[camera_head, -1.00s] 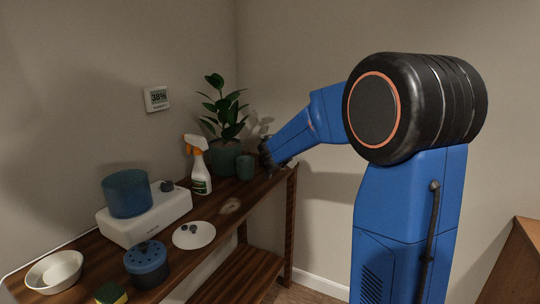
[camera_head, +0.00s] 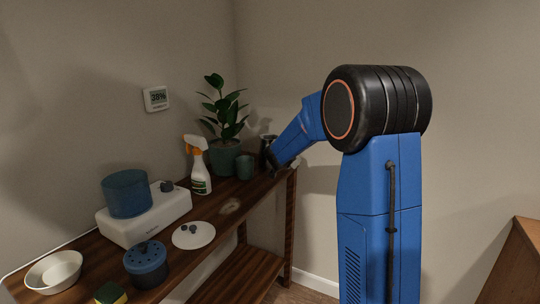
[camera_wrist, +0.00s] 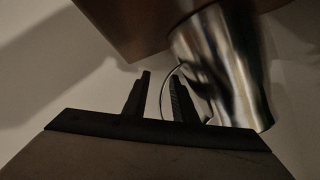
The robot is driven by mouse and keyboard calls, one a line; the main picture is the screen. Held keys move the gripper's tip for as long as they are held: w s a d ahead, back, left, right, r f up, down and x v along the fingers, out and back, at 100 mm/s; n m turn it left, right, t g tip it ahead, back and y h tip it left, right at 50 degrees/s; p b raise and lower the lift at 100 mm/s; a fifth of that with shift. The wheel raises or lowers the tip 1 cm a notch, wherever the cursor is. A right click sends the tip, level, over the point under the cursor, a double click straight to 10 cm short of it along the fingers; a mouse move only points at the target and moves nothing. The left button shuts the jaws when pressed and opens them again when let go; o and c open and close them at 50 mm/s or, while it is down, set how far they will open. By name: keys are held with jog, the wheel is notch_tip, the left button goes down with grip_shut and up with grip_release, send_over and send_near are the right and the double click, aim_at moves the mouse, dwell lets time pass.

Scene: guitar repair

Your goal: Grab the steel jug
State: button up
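The steel jug (camera_wrist: 222,70) fills the upper right of the wrist view, shiny and tilted in the picture. Its thin curved handle (camera_wrist: 163,92) shows in the gap between my two dark fingers. My gripper (camera_wrist: 160,77) is open, with its right finger close to the jug's side; I cannot tell if they touch. In the head view my gripper (camera_head: 270,157) is at the far right end of the wooden bench. A small part of the jug (camera_head: 267,141) shows just behind it; the rest is hidden.
A green cup (camera_head: 245,167), a potted plant (camera_head: 224,158) and a spray bottle (camera_head: 200,177) stand just left of my gripper on the bench (camera_head: 262,192). A white device, bowl and lidded blue pot are nearer. The wall is close behind.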

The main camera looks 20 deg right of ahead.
jog(key=shift+c, duration=0.3)
grip_shut()
jog(key=shift+r, duration=0.1)
dwell(1.0)
